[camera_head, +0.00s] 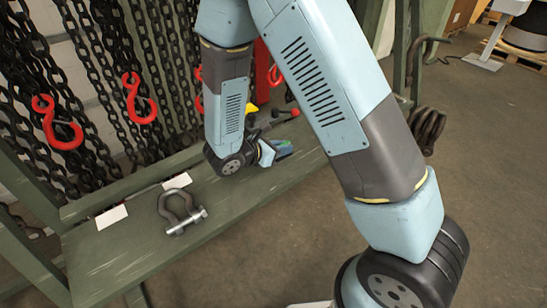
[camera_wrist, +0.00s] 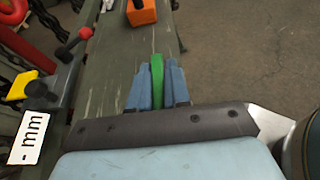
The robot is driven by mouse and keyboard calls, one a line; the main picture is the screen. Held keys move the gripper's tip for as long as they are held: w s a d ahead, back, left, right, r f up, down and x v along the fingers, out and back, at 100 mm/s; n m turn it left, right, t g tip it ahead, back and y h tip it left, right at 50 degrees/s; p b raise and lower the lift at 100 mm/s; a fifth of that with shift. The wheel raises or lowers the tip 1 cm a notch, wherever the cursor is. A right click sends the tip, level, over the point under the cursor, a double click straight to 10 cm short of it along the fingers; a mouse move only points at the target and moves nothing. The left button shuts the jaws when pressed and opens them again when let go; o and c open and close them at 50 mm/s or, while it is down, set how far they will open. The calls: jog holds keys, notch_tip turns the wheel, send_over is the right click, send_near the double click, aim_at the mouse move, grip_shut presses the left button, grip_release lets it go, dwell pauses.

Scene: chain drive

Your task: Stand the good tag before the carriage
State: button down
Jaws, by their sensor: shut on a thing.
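My gripper (camera_wrist: 157,88) is shut on a narrow green tag (camera_wrist: 157,68), which stands edge-on between the blue fingers in the wrist view. In the head view my gripper (camera_head: 270,152) is low over the far part of the green bench (camera_head: 115,262); a little green shows at its tip. I cannot tell whether the tag touches the bench. What looks like the carriage is a dark piece with a yellow pointer (camera_wrist: 22,88) and a red-knobbed lever (camera_wrist: 86,33), left of my gripper in the wrist view. The yellow pointer also shows behind my arm in the head view (camera_head: 252,108).
An orange block (camera_wrist: 140,12) is on the bench beyond the tag. A steel shackle (camera_head: 180,211) lies on the near bench. Chains with red hooks (camera_head: 138,98) hang behind. Floor is open to the right.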

jog(key=w+f, duration=0.4)
jog(key=w+a+f, duration=0.1)
jog(key=w+f, duration=0.1)
jog(key=f, duration=0.1)
jog(key=shift+w, duration=0.35)
jog(key=shift+f, duration=1.35)
jog(key=c, duration=1.1)
grip_release()
jog(key=v, duration=1.2)
jog(key=shift+s, duration=0.15)
